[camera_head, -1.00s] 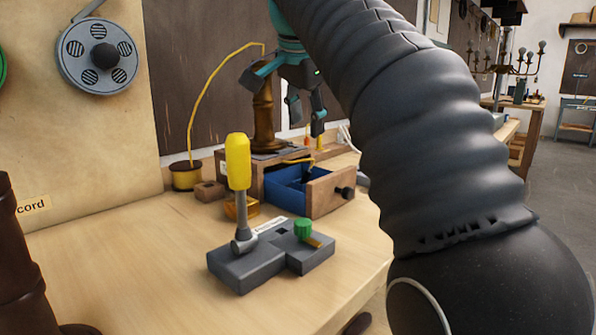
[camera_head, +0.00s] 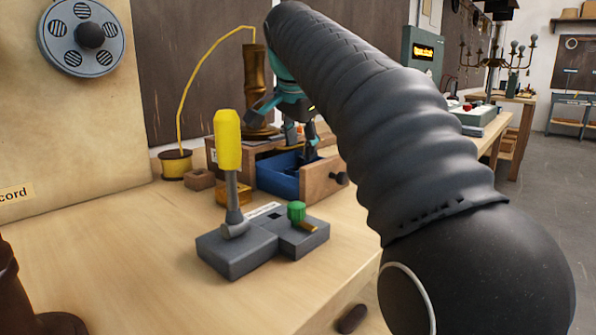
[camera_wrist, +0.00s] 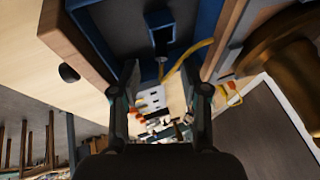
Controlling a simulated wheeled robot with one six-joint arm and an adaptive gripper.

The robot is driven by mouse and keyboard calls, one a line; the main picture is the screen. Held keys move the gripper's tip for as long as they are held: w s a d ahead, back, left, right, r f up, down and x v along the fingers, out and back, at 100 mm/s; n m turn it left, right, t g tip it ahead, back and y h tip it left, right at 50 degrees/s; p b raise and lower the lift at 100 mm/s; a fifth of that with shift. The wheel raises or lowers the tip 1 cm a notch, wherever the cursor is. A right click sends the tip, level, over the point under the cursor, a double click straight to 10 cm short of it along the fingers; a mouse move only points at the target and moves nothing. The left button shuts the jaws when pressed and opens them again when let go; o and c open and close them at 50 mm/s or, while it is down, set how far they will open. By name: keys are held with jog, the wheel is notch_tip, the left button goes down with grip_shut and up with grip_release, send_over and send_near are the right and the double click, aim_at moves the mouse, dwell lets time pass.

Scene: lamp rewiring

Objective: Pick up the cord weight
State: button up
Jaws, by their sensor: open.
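A small dark block with a hollow end (camera_wrist: 160,35), which looks like the cord weight, lies in the blue-lined open drawer (camera_wrist: 205,22). A thin stem points from it toward my gripper. My gripper (camera_wrist: 161,85) is open, with one finger on each side of the line to the block and nothing held between them. In the head view my gripper (camera_head: 303,148) points down at the drawer (camera_head: 318,180), behind its wooden front. The block cannot be made out clearly there, and I cannot tell whether a finger touches it.
The brass lamp column (camera_head: 254,90) stands close behind my gripper, with a yellow cord (camera_head: 185,95) running to a spool (camera_head: 175,165). A grey fixture (camera_head: 240,250) with a yellow-handled tool (camera_head: 228,140) stands in front.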

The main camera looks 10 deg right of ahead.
aim_at(301, 158)
jog(key=x, duration=0.3)
jog(key=shift+w+f, duration=0.15)
grip_shut()
